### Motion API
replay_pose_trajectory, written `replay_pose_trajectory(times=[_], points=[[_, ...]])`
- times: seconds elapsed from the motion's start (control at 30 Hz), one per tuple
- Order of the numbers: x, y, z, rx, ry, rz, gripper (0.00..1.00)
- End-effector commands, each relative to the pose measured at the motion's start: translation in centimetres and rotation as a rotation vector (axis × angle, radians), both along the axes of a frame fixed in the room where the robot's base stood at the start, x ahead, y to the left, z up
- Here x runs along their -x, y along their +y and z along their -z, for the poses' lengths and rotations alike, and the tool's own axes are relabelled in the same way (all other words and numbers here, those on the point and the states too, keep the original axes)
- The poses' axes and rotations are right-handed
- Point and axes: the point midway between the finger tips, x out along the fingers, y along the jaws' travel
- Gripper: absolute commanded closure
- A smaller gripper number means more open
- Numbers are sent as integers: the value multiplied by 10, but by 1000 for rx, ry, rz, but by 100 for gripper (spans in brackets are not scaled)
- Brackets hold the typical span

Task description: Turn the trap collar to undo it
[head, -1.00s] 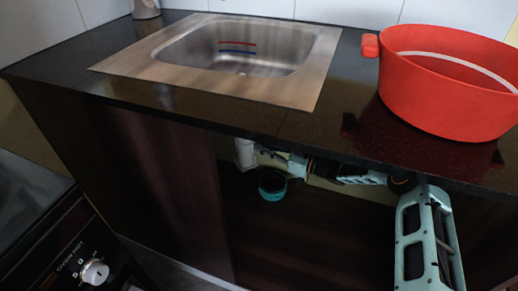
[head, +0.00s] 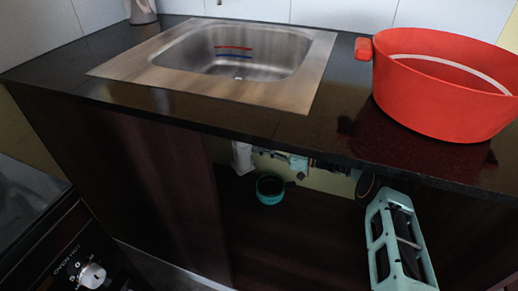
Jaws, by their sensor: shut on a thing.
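The white trap pipe (head: 242,157) hangs under the counter below the sink, inside the open cabinet. Only a short upright length of it shows. My gripper (head: 257,152) reaches in from the right and meets the pipe's right side, small and dark under the counter edge. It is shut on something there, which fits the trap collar. The collar itself cannot be made out behind the fingers and in the shade.
A teal bowl-like container (head: 270,189) stands below the pipe in the cabinet. The steel sink (head: 235,55) is set in the dark counter (head: 330,115), whose edge overhangs my arm. A red pot (head: 440,95) stands on the right. An oven (head: 75,260) is at lower left.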

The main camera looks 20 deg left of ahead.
Motion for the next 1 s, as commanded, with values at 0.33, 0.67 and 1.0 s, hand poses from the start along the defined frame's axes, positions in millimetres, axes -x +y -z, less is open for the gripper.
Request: replay_pose_trajectory(times=[0.33,0.67,1.0], points=[[1,2,-1,-3,0,-1,82],[1,1,-1,-2,0,-1,74],[-5,-37,0,1,1,3,74]])
